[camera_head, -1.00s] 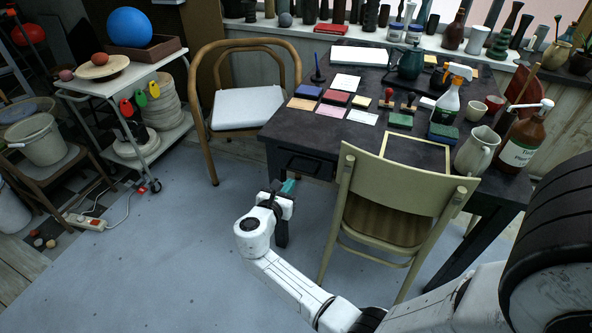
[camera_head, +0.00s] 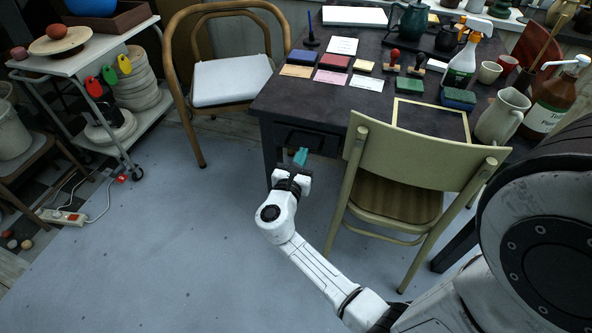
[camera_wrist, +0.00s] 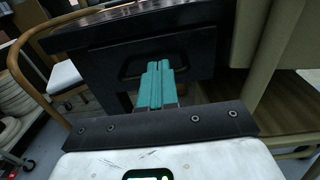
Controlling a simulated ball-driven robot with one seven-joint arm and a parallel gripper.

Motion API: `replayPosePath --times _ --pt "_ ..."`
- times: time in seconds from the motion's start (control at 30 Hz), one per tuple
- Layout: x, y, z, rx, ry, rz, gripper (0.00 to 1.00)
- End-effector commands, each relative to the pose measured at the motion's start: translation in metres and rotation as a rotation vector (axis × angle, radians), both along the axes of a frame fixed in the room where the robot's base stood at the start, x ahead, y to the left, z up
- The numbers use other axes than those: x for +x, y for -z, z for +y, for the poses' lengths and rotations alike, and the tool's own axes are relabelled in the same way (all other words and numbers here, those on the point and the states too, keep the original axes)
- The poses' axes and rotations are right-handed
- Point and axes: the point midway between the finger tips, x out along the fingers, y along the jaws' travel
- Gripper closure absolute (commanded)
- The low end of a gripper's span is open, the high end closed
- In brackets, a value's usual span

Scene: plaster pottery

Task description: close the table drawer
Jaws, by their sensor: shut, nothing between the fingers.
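The dark table (camera_head: 350,100) has a black drawer (camera_head: 290,137) under its near edge, left of the green chair. In the wrist view the drawer front (camera_wrist: 196,62) with its black bar handle (camera_wrist: 128,66) faces me. I cannot tell exactly how far the drawer stands out. My gripper (camera_head: 301,155) has teal fingers and is shut and empty, just in front of the drawer.
A green wooden chair (camera_head: 415,150) stands close on the right of my arm. A bentwood chair (camera_head: 230,80) with a white seat stands to the left of the table. A white cart (camera_head: 85,62) is further left. Grey floor (camera_head: 170,240) is clear left of my arm.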

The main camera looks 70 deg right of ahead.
Motion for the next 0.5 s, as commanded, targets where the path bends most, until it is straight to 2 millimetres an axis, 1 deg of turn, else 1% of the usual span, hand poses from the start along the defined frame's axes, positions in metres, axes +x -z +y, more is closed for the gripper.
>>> replayPosePath --times 0.03,0.2,0.33,0.5 --pt "0.000 0.000 -0.011 -0.002 0.005 -0.001 1.00" --pt "0.002 0.000 -0.037 -0.001 0.003 -0.001 1.00" --pt "0.004 0.000 -0.049 0.000 0.001 0.000 1.00" --pt "0.004 0.000 -0.055 0.000 0.000 0.000 1.00"
